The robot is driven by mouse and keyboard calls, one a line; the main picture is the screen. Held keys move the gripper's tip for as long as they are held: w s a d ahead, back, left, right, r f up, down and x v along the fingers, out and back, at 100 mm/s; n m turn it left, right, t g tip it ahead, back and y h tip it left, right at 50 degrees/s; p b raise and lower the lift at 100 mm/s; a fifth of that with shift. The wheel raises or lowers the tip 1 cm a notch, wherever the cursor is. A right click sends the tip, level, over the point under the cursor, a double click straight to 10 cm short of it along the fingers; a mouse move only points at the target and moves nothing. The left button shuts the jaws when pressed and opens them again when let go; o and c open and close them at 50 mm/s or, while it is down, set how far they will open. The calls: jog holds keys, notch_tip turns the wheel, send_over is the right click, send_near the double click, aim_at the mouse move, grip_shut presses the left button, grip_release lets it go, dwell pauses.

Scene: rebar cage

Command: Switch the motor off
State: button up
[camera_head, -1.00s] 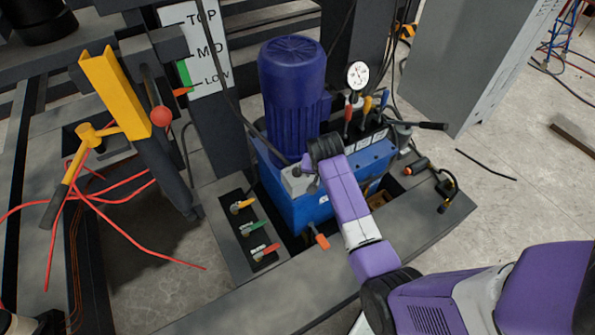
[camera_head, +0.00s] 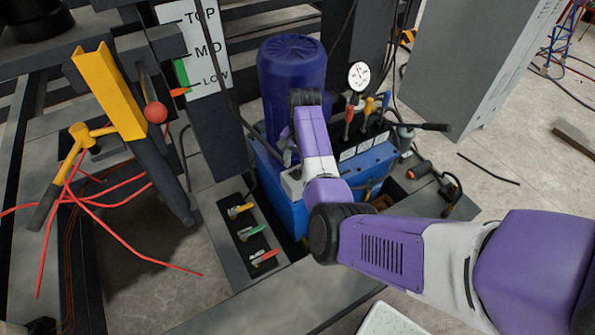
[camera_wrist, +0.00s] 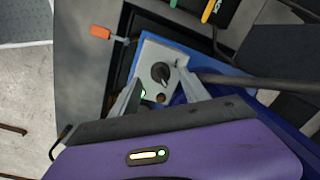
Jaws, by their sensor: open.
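The motor (camera_head: 290,72) is a dark blue ribbed cylinder standing on a blue power unit (camera_head: 285,205). A pale grey switch box (camera_head: 291,184) sits on the unit's near left corner, partly hidden by my arm. In the wrist view, its top plate (camera_wrist: 150,50) carries a dark round knob (camera_wrist: 161,72), a green light (camera_wrist: 143,93) and a small brownish button (camera_wrist: 161,98). My gripper (camera_wrist: 160,78) is open, with one finger on each side of the knob and nothing held. In the head view, my gripper (camera_head: 288,157) is over the box, mostly hidden by my wrist.
A valve panel (camera_head: 245,245) with yellow, green and red handles lies left of the unit. Levers (camera_head: 368,112) and a pressure gauge (camera_head: 358,76) stand at the right. A dark cable or hose (camera_wrist: 240,80) runs beside the box.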

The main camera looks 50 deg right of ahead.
aim_at(297, 170)
jog(key=shift+w+f, duration=0.1)
jog(key=shift+f, duration=1.4)
jog(key=shift+c, duration=0.4)
grip_shut()
